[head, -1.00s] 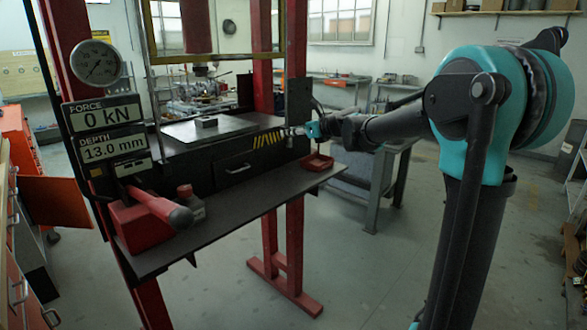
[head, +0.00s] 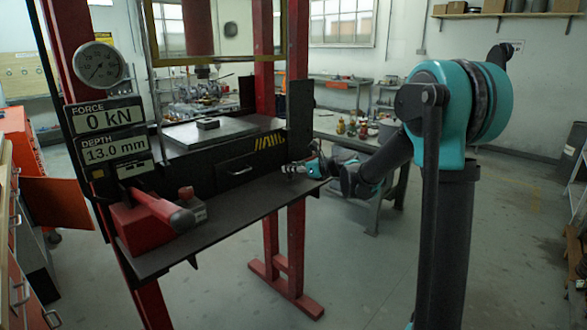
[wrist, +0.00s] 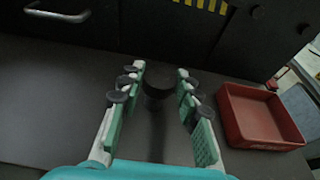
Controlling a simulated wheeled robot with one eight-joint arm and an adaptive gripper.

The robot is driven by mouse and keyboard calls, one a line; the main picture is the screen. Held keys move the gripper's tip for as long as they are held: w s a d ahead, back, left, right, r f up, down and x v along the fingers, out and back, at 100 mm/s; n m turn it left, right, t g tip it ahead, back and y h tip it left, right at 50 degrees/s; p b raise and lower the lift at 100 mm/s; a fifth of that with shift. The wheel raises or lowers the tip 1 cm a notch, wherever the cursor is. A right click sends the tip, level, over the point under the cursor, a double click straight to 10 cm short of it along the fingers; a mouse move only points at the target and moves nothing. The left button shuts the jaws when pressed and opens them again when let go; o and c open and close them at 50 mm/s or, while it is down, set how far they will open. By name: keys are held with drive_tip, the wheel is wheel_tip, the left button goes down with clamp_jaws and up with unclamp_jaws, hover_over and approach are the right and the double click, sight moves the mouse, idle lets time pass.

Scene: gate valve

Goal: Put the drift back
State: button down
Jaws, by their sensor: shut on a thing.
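My gripper (head: 292,170) is low over the right end of the press's front shelf. In the wrist view its two fingers (wrist: 158,82) stand on either side of a dark, round-topped cylinder, which looks like the drift (wrist: 157,96). The gripper is shut on it. Its lower part is dark against the shelf, so I cannot tell whether it touches the surface. An empty-looking red tray (wrist: 262,116) lies on the shelf just right of the fingers. In the head view my gripper and arm hide the tray, and I cannot make out the drift.
The dark shelf (head: 205,232) is clear in the middle. A red pump (head: 135,224) with a handle stands at its left end. A drawer front (head: 238,172) rises behind the shelf. A small block (head: 208,123) sits on the plate above. Displays read 0 kN and 13.0 mm.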

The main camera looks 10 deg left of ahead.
drive_tip(key=c, duration=1.1)
unclamp_jaws()
drive_tip(key=shift+f, duration=0.1)
drive_tip(key=shift+o, duration=0.2)
drive_tip(key=v, duration=1.2)
drive_tip(key=s+d+f+n+g+h, duration=0.1)
drive_tip(key=s+d+f+n+h, duration=0.3)
drive_tip(key=s, duration=0.6)
drive_tip(key=s+d+f+n+g+h, duration=0.2)
drive_tip(key=s+d+f+n+h, duration=0.1)
drive_tip(key=s+d+f+n, duration=0.6)
drive_tip(key=s+d+f+n+g+h, duration=0.1)
drive_tip(key=s+d+f+n+h, duration=0.3)
drive_tip(key=s+f+n, duration=0.6)
drive_tip(key=s+d+n, duration=0.1)
drive_tip(key=d+n, duration=0.1)
drive_tip(key=shift+s+d+f+n+g+h, duration=0.25)
drive_tip(key=shift+s+n+g+h, duration=0.05)
drive_tip(key=shift+s+g, duration=0.1)
